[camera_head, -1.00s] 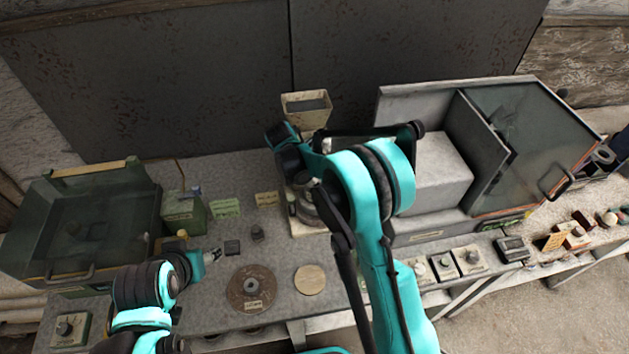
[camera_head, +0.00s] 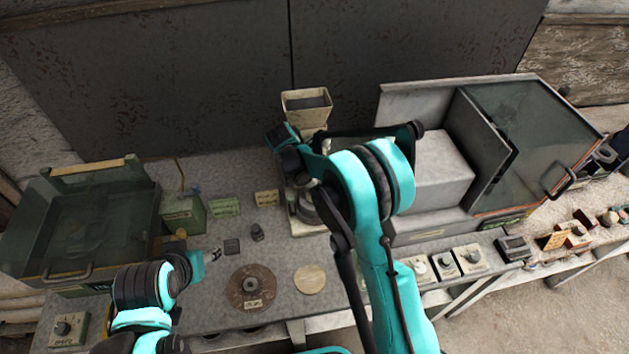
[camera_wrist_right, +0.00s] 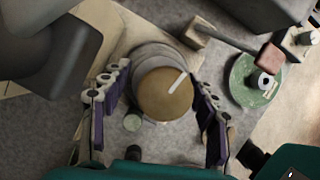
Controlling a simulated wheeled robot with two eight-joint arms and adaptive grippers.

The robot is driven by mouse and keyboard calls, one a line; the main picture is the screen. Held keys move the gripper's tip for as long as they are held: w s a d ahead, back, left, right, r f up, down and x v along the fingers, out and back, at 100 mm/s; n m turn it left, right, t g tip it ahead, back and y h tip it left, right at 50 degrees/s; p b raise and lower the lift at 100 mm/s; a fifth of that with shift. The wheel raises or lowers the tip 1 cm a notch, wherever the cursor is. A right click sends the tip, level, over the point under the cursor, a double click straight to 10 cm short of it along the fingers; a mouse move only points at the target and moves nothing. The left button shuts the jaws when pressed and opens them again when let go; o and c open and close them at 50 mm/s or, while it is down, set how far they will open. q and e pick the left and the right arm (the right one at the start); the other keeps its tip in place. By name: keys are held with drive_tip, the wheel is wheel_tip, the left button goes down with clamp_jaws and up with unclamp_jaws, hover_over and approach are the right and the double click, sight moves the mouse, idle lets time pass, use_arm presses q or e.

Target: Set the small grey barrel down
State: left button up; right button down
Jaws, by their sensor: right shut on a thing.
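In the right wrist view, a round thing (camera_wrist_right: 165,93) sits between the fingers of my right gripper (camera_wrist_right: 160,85). It shows a tan-brown end face with a white bar. I take it to be the small grey barrel, seen end-on. The fingers with purple pads stand at either side and are shut on it. Grey stepped discs (camera_wrist_right: 152,53) show just behind it; whether it touches them I cannot tell. In the head view my right arm largely hides this spot. My left gripper (camera_head: 214,255) is low over the bench at left, too small to read.
A greenish small cylinder (camera_wrist_right: 132,121) stands close by the left finger. A mallet (camera_wrist_right: 235,40) and a green disc (camera_wrist_right: 255,82) lie at right. In the head view, a hopper (camera_head: 307,105), dark disc (camera_head: 251,280), wooden disc (camera_head: 310,279) and glass-fronted cabinet (camera_head: 530,140) stand around.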

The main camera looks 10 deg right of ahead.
drive_tip(key=shift+f+b, duration=0.6)
drive_tip(key=shift+f, duration=0.15)
drive_tip(key=shift+c, duration=1.9)
unclamp_jaws()
drive_tip(key=shift+r, duration=0.1)
drive_tip(key=shift+r+p, duration=1.05)
drive_tip(key=shift+r, duration=0.9)
